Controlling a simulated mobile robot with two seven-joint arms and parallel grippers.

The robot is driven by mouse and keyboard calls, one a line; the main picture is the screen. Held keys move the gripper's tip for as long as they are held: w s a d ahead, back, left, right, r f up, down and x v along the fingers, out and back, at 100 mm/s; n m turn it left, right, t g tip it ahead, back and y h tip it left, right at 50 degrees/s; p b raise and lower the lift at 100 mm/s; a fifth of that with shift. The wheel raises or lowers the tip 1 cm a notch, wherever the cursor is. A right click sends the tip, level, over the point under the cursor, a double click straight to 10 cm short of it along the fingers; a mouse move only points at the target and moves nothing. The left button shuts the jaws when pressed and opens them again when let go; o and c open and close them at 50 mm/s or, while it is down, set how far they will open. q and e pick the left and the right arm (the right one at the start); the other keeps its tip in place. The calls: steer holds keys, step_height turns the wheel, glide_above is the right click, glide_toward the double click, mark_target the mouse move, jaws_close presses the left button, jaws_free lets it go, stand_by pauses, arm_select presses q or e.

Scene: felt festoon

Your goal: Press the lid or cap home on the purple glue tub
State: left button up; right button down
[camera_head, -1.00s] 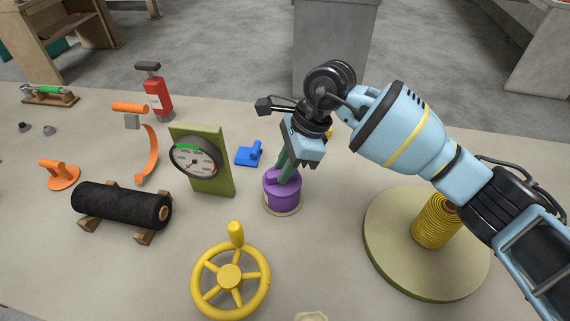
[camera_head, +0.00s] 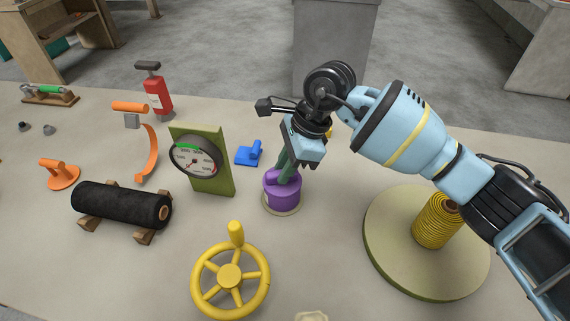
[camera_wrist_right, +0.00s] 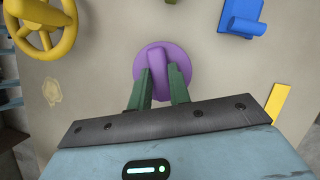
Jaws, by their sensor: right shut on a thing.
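The purple glue tub (camera_head: 283,199) stands upright on a pale round base on the table, near the middle of the head view. Its purple lid (camera_wrist_right: 152,57) has a raised grip bar and sits on top of the tub. My right gripper (camera_head: 283,176) reaches down from above, its green fingers shut on the lid's grip. In the right wrist view the fingers (camera_wrist_right: 160,74) stand either side of the grip bar. The fingers hide part of the lid, and I cannot tell whether any gap is left under it. My left gripper is out of view.
A gauge on a green board (camera_head: 204,160) and a blue valve-like part (camera_head: 249,153) stand left of the tub. A yellow handwheel (camera_head: 230,277) lies in front. A round turntable (camera_head: 397,262) with a yellow coil (camera_head: 436,228) is at the right.

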stand_by(0.8)
steer(key=c, duration=1.6)
jaws_free()
steer(key=o, duration=0.4)
steer(key=shift+c, duration=0.2)
steer(key=shift+o, duration=0.5)
steer(key=o, duration=0.4)
